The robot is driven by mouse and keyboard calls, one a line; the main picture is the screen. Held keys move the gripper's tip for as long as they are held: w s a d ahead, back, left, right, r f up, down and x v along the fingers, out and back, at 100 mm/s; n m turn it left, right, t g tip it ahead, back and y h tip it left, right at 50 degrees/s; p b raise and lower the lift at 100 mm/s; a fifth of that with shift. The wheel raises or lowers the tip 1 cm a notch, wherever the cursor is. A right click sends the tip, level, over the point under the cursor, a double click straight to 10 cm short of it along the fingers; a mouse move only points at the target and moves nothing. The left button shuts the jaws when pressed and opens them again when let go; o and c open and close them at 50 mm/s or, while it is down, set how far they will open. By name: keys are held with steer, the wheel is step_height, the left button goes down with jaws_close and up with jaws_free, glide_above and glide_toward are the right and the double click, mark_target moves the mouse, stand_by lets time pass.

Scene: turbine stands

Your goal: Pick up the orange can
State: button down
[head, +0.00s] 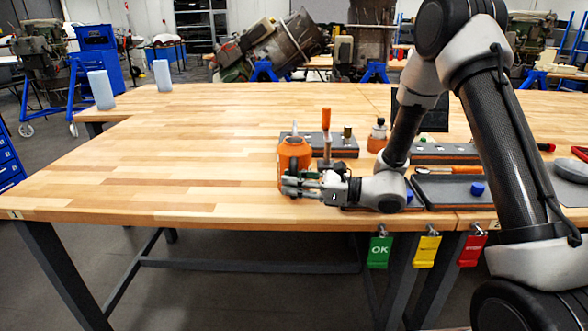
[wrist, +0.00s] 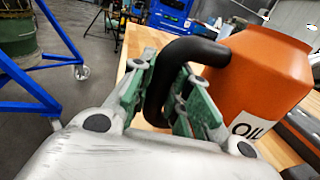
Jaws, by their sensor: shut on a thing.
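The orange can (head: 294,153) stands upright near the front edge of the wooden table, at the middle of the head view. In the wrist view the orange can (wrist: 265,75) fills the right side, with a label reading "OIL" and a black curved handle (wrist: 160,85). My gripper (head: 290,184) is in front of the can in the head view. In the wrist view my gripper (wrist: 160,105) has its green fingers on either side of the black handle, shut on it. Whether the can's base touches the table is hard to tell.
The wooden table (head: 200,140) is clear to the left of the can. Grey trays with tools (head: 445,190) lie to the right. A small orange bottle (head: 377,136) stands behind my arm. Green, yellow and red tags (head: 380,252) hang from the front edge.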

steer(key=shift+r, duration=0.1)
step_height(320, 180, up, 10)
steer(key=shift+f, duration=0.1)
stand_by(0.3)
steer(key=c, duration=2.1)
jaws_free()
jaws_close()
